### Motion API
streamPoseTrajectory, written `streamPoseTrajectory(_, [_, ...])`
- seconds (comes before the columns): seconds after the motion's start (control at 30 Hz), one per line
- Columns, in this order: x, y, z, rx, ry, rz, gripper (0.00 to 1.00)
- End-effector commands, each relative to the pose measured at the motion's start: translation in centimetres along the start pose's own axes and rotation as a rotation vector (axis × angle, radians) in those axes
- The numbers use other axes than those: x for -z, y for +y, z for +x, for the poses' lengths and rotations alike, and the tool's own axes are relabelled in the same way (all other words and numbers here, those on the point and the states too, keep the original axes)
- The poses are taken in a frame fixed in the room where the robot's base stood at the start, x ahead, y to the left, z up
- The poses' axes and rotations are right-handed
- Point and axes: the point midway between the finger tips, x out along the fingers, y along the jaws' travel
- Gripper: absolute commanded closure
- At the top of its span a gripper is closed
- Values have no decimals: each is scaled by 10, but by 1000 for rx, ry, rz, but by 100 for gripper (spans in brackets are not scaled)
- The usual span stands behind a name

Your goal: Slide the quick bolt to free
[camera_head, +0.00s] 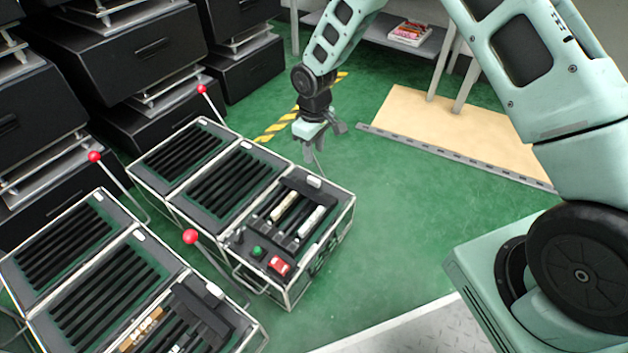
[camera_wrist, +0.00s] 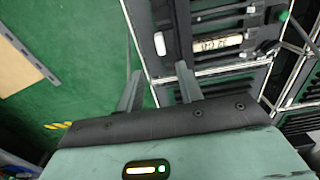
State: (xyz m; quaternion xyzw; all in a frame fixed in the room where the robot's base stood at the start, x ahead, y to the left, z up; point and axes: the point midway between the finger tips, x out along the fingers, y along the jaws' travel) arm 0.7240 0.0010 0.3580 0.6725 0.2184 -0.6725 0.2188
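I cannot tell for certain which part is the quick bolt. The near panel of the farther metal-framed case (camera_head: 346,215) carries pale bar-like parts (camera_head: 311,221), a white knob (camera_head: 314,182), a green button (camera_head: 257,251) and a red switch (camera_head: 280,265). In the wrist view, a white marked bar (camera_wrist: 217,43) and a white knob (camera_wrist: 159,43) lie beyond my fingers. My gripper (camera_head: 325,140) is at the panel's far right corner, above the floor. In the wrist view, my gripper (camera_wrist: 158,90) has its fingers spread with nothing between them.
Red-balled levers (camera_head: 190,237) rise beside the cases. A second similar case (camera_head: 75,275) stands at lower left. Black cabinets (camera_head: 120,60) fill the upper left. A tan board (camera_head: 450,125) lies at right. Green floor (camera_head: 400,230) is clear right of the case.

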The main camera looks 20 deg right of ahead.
Motion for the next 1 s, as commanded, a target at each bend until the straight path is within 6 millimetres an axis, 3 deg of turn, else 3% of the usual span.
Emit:
streamPoseTrajectory(0.03, [0,0,17,1,-1,0,64])
streamPoseTrajectory(0.1, [0,-1,32,1,-2,0,64])
streamPoseTrajectory(0.43, [0,0,92,0,-1,1,64])
streamPoseTrajectory(0.63, [0,0,107,0,1,0,64])
streamPoseTrajectory(0.97, [0,0,108,0,1,0,64])
streamPoseTrajectory(1.0, [0,0,108,0,1,0,72])
